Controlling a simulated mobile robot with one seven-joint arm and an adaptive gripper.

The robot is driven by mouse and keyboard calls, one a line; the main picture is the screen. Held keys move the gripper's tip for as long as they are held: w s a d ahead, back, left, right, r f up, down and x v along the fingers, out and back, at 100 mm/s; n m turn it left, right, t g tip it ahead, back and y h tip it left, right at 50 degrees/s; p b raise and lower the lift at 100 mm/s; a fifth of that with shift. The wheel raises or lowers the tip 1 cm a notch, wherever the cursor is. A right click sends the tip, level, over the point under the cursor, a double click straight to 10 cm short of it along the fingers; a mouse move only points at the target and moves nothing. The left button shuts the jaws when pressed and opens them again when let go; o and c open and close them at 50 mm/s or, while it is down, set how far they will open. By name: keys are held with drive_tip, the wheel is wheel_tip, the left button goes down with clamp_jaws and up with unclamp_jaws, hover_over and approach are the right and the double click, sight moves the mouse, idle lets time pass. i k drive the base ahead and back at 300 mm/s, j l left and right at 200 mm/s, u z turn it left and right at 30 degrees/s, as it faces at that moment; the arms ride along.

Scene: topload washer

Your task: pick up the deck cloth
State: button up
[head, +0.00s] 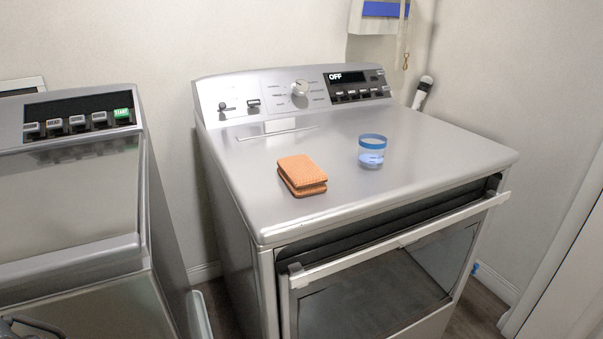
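The deck cloth (302,173) is an orange, folded, textured cloth. It lies flat on the silver top deck of the right-hand machine (240,180), left of the middle and towards the front. Nothing covers it. My gripper is not clearly in view. A small dark curved part shows at the bottom left corner, too cut off to identify.
A clear cup with a blue rim (372,152) stands just right of the cloth, apart from it. The control panel (300,90) rises behind, reading OFF. The front door (390,275) is tilted partly open. Another machine (70,190) stands left, across a gap.

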sight(303, 177)
drive_tip(key=u, duration=1.4)
drive_tip(key=z, duration=1.4)
drive_tip(key=l+u, duration=0.25)
drive_tip(key=l, duration=0.5)
drive_tip(key=k+l+u, duration=0.1)
drive_tip(key=l+u, duration=0.15)
drive_tip(key=l, duration=0.5)
drive_tip(key=l+u, duration=0.4)
drive_tip(key=l, duration=0.7)
drive_tip(key=i, duration=0.7)
